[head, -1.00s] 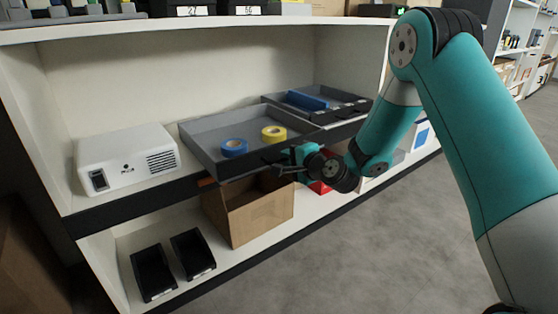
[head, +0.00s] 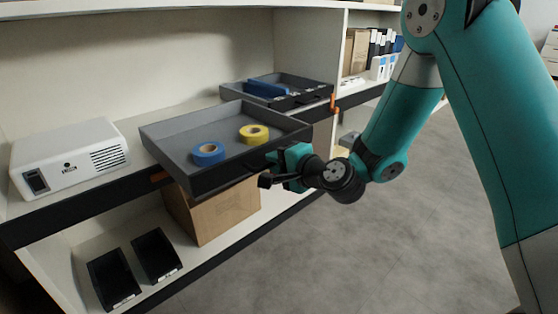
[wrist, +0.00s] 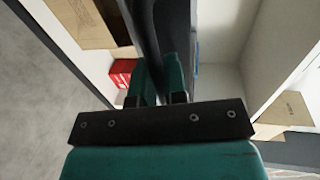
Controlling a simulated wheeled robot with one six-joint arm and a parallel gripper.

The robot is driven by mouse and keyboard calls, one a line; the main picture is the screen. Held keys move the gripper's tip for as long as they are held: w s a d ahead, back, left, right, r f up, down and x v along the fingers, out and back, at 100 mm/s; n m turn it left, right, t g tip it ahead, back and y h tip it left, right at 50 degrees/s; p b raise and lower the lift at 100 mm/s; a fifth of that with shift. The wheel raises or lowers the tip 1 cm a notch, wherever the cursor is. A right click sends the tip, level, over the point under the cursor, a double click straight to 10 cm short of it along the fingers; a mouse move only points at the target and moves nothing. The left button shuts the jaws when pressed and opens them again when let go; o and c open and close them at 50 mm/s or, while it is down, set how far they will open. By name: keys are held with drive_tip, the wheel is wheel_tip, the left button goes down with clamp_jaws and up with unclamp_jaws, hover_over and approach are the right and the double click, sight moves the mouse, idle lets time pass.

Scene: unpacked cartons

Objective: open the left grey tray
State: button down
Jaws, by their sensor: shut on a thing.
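The left grey tray (head: 226,128) sits on the shelf's middle board in the head view and sticks out well past its front edge. A blue tape roll (head: 208,154) and a yellow tape roll (head: 254,134) lie in it. My gripper (head: 272,170) is shut on the tray's dark front, near its right part. In the wrist view my fingers (wrist: 160,78) close around the dark tray front (wrist: 158,25). The exact grip spot is partly hidden by the gripper.
A second grey tray (head: 312,86) with a blue thing stands further right. A white box-shaped device (head: 68,158) stands to the left. Below are a cardboard box (head: 215,210) and two black bins (head: 155,255). Open grey floor (head: 370,250) lies in front.

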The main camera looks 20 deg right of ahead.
drive_tip(key=shift+d, duration=0.1)
drive_tip(key=c, duration=1.2)
unclamp_jaws()
drive_tip(key=shift+s+d+b, duration=0.15)
drive_tip(key=shift+s+b, duration=0.05)
drive_tip(key=shift+b, duration=0.1)
drive_tip(key=shift+b+v, duration=8.4)
drive_tip(key=shift+b, duration=0.3)
